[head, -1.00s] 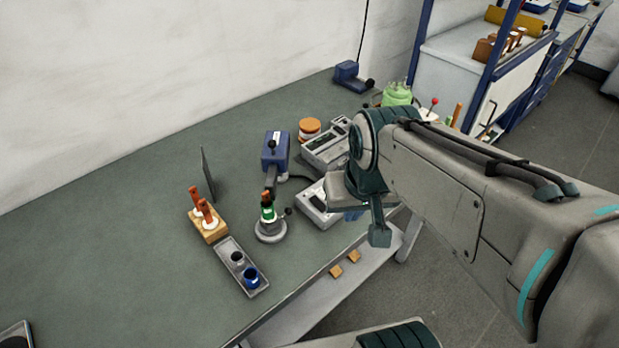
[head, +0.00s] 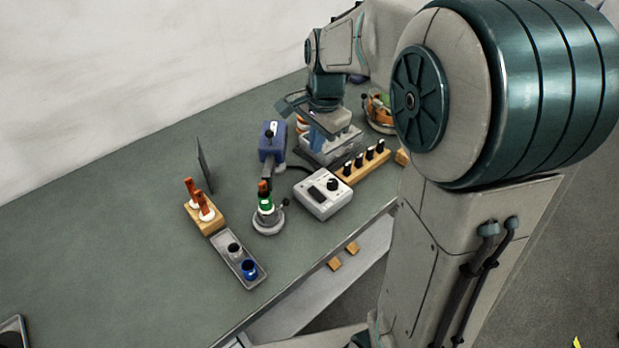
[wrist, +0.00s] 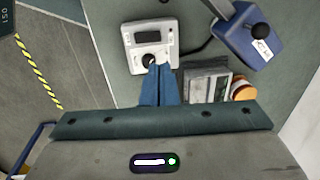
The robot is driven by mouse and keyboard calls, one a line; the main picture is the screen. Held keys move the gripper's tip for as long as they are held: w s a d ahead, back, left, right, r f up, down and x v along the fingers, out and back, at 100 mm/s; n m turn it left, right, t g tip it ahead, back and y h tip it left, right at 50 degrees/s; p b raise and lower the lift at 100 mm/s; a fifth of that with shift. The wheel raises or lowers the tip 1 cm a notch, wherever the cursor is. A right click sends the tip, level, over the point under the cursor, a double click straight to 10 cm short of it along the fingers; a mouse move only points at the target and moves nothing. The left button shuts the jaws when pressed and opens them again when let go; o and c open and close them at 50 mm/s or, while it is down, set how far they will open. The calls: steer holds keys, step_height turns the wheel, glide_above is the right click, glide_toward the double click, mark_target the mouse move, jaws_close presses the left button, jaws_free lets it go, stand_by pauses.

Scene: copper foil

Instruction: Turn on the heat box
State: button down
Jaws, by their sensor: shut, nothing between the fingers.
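A white box (head: 323,193) with a dark display window and a black round knob (head: 332,185) stands on the bench near its front edge. It is fully in view and seems to be the heat box. In the wrist view the white box (wrist: 150,42) is at the top centre, with its knob partly behind my fingertips. In the wrist view my gripper (wrist: 158,66) overlaps the knob's lower edge, but I cannot tell any contact there.
A blue device (head: 272,140) with a black knob stands left of the grey instrument (head: 325,148). A wooden block with several black-topped pieces (head: 363,163) is right of the white box.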

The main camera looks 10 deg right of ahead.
mark_target(310, 189)
stand_by(0.3)
steer(key=f, duration=0.4)
steer(key=w+f, duration=0.1)
steer(key=f, duration=0.4)
steer(key=a+f+p, duration=0.1)
steer(key=f, duration=0.4)
steer(key=shift+w, duration=0.35)
steer(key=shift+r, duration=0.1)
steer(key=shift+p, duration=0.3)
steer(key=shift+a+g+p, duration=0.1)
steer(key=shift+g+p, duration=0.2)
steer(key=shift+p, duration=0.05)
steer(key=shift+w+f, duration=0.15)
steer(key=shift+f, duration=0.15)
steer(key=shift+s+r, duration=0.1)
steer(key=shift+s, duration=0.1)
